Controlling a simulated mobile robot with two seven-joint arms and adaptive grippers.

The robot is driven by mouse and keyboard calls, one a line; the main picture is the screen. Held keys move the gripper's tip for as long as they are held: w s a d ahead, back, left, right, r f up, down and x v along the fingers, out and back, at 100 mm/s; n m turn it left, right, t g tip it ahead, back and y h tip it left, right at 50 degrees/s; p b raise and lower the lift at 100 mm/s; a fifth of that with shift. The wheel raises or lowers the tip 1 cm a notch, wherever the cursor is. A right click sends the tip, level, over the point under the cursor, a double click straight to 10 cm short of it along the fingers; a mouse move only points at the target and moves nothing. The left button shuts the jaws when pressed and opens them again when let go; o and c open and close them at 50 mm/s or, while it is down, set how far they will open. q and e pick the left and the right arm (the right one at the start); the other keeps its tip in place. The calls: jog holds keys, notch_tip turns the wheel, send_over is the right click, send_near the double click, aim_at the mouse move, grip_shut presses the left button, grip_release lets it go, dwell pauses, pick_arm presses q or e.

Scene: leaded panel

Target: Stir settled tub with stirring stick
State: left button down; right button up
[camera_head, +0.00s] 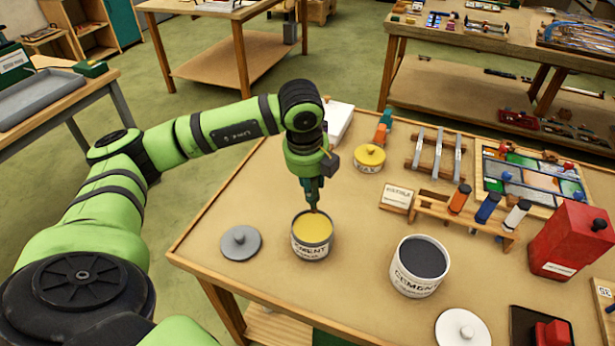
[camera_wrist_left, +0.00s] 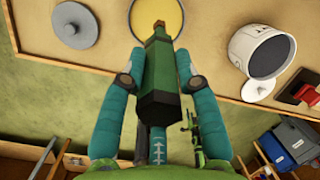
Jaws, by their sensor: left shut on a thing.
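My left gripper (camera_head: 312,190) is shut on the stirring stick and points down over a tub with a yellow top layer (camera_head: 312,228). The stick (camera_wrist_left: 158,75) has a green faceted handle between the two teal fingers in the left wrist view. A second tub with dark grey contents, marked CEMENT (camera_head: 415,282), stands open to the right. My right gripper is not in view.
A grey lid (camera_head: 240,242) lies left of the yellow tub, a white lid (camera_head: 463,328) right of the grey tub. A yellow lidded pot (camera_head: 370,158), a rack of bottles (camera_head: 462,214) and a red can (camera_head: 572,240) stand behind and right. The table's left edge is near.

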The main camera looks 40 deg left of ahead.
aim_at(309, 203)
pick_arm(q)
jog(key=shift+s+a+f+b, duration=0.1)
jog(key=shift+f+b, duration=0.95)
jog(key=shift+f, duration=1)
jog(key=b+x, duration=0.4)
jog(key=shift+s, duration=0.5)
